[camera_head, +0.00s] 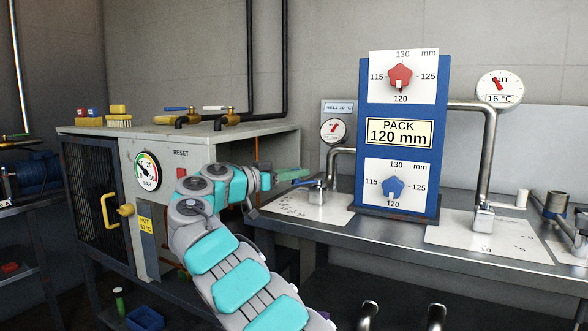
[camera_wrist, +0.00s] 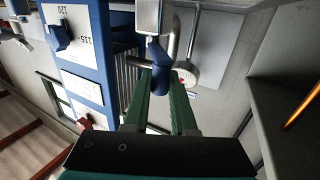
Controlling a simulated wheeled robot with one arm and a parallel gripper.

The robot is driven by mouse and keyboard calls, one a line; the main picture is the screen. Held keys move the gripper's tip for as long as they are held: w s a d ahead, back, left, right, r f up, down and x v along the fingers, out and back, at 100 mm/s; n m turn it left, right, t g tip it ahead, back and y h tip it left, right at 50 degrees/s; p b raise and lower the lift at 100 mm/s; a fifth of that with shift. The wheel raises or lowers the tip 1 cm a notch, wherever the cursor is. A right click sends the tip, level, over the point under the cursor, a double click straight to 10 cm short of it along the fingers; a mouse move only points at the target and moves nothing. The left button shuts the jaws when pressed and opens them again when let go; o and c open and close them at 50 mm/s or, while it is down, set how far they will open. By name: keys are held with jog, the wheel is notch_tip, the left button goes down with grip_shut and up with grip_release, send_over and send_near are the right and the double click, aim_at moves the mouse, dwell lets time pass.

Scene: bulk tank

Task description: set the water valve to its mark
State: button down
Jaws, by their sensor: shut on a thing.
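The water valve, taken to be the one with the blue lever (camera_head: 309,183), stands at the foot of the left pipe beside the blue panel. In the wrist view the blue lever (camera_wrist: 158,58) reaches down from a pale metal block (camera_wrist: 148,15). My gripper (camera_head: 303,180) comes in from the left at the lever's end. Its green fingers (camera_wrist: 164,84) are shut on the blue lever, one on each side. A white plate (camera_head: 330,210) with small marks lies under the valve. Its marks are too small to read, so I cannot tell which one the lever points at.
The blue panel (camera_head: 365,150) with red and blue knobs stands just right of the valve. A round gauge (camera_head: 333,130) hangs above it. The grey cabinet (camera_head: 190,150) is to the left, behind my arm. Another pipe (camera_head: 491,150) stands at the right.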

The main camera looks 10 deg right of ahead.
jog(key=shift+w+g, duration=0.1)
jog(key=shift+g, duration=0.2)
jog(key=c, duration=0.7)
grip_release()
jog(key=shift+c, duration=0.2)
jog(key=shift+v, duration=3.9)
